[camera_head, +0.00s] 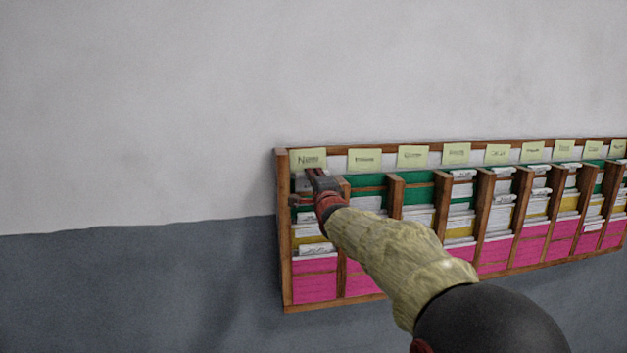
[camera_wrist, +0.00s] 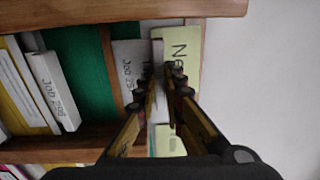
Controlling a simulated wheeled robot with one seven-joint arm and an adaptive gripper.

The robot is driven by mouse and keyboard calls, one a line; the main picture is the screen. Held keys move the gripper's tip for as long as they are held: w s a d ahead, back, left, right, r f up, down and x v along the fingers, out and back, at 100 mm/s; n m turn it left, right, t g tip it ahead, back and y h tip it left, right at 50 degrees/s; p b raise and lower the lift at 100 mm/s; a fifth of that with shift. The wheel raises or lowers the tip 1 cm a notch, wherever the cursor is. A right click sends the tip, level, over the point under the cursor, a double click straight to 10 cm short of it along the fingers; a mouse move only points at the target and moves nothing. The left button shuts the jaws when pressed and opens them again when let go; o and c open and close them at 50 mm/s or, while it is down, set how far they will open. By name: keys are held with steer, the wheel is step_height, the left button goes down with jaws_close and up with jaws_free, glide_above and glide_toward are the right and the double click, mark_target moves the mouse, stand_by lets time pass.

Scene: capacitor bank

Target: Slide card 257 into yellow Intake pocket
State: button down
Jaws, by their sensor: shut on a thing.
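My gripper (camera_head: 314,173) is at the top of the leftmost column of a wooden wall rack. In the wrist view my gripper (camera_wrist: 163,76) is shut on a thin white card (camera_wrist: 157,55), seen nearly edge-on between the fingers. A white face reading "Job 25" (camera_wrist: 127,72) shows beside the left finger. Its last digit is hidden, and I cannot tell whether it belongs to the held card. A yellow pocket (camera_head: 311,239) is lower in the leftmost column, partly covered by white cards. No readable label says Intake. The leftmost header label (camera_head: 308,158) starts with "Ne" in the wrist view.
The wooden rack (camera_head: 281,230) has several columns with green, yellow and pink pockets, many holding white cards. Wooden dividers (camera_head: 396,204) stand between columns. A green pocket (camera_wrist: 78,55) and another labelled card (camera_wrist: 52,90) are left of my gripper. The wall left of the rack is clear.

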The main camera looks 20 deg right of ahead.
steer(key=s+a+r+b, duration=0.1)
steer(key=s+a+r, duration=0.1)
steer(key=s, duration=0.9)
steer(key=shift+s+a+r+b, duration=0.2)
steer(key=shift+s+r+b, duration=0.15)
steer(key=shift+r, duration=0.25)
stand_by(0.8)
stand_by(0.7)
